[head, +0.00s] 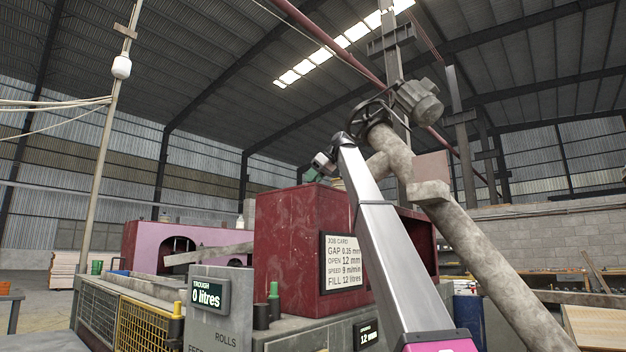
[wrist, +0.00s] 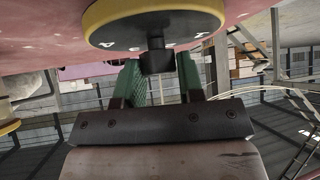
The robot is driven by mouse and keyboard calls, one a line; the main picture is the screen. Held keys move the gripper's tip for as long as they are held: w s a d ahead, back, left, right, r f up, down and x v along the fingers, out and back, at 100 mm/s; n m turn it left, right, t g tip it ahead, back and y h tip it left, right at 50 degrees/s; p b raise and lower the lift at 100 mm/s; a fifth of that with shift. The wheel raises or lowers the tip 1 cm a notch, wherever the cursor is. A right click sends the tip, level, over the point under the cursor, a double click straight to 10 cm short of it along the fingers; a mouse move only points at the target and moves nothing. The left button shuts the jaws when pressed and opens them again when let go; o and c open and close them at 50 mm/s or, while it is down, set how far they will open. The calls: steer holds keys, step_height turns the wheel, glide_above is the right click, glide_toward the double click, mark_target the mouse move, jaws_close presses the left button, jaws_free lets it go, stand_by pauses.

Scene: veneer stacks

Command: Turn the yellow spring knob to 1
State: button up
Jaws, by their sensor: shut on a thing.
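The yellow spring knob (wrist: 105,22) shows at the top of the wrist view as a yellow-rimmed disc with a dark face, cut off by the frame edge. Pale marks sit along its face, upside down and too small to read surely. A black grip (wrist: 157,58) stands out from its middle. My gripper (wrist: 158,72) has its green-padded fingers on either side of this grip and is shut on it. In the head view my gripper (head: 314,174) is at the top of the red machine housing (head: 290,240); the knob cannot be made out clearly there.
A job card (head: 341,262) reads gap 0.25 mm, open 12 mm, speed 9 m/min, fill 12 litres. A trough display (head: 206,295) reads 0 litres. A large pipe (head: 470,250) slants beside my arm. Another yellow-rimmed part (wrist: 8,127) shows at the wrist view's left edge.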

steer(key=shift+w+n+g+y, duration=0.1)
steer(key=shift+n+g+y, duration=0.2)
steer(key=shift+n+g, duration=1.45)
steer(key=shift+n, duration=0.45)
steer(key=o, duration=0.9)
